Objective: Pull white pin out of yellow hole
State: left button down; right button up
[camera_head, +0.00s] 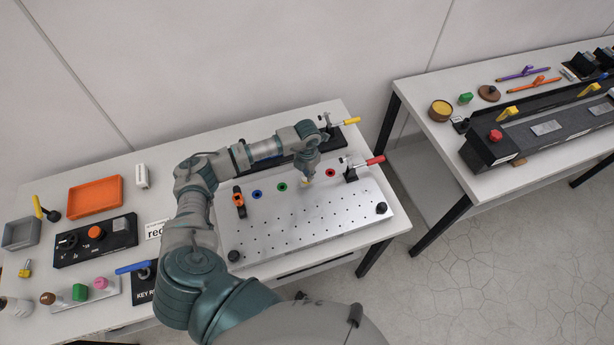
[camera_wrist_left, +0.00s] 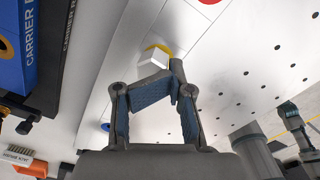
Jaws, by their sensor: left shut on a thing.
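My left gripper (camera_head: 306,179) is low over the perforated metal plate (camera_head: 340,212), at the yellow-ringed hole between the green and red rings. In the left wrist view the gripper (camera_wrist_left: 164,78) is shut on the white pin (camera_wrist_left: 153,57), whose square white head shows at the fingertips. The yellow ring (camera_wrist_left: 159,47) shows just behind the pin head and is partly covered by it. The pin's shaft is hidden, so I cannot tell how deep it sits. In the head view the gripper mostly covers pin and hole. My right gripper is not in view.
The plate also has blue (camera_head: 256,193), green (camera_head: 282,187) and red (camera_head: 330,173) rings. A red-handled clamp (camera_head: 367,163), an orange-topped part (camera_head: 238,199) and black knobs stand on it. An orange tray (camera_head: 95,198) lies to the left. A second table stands right across a gap.

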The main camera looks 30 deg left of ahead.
pick_arm(q)
jog(key=shift+a+r+p, duration=0.15)
jog(key=shift+r+p, duration=0.4)
jog(key=shift+r, duration=0.3)
jog(key=shift+a+r+p, duration=0.1)
jog(key=shift+r+p, duration=0.45)
jog(key=shift+r, duration=0.25)
jog(key=shift+w+d+r+p, duration=0.1)
jog(key=shift+r+p, duration=0.35)
jog(key=shift+r, duration=0.35)
jog(key=c, duration=0.8)
grip_release()
jog(key=shift+f, duration=0.1)
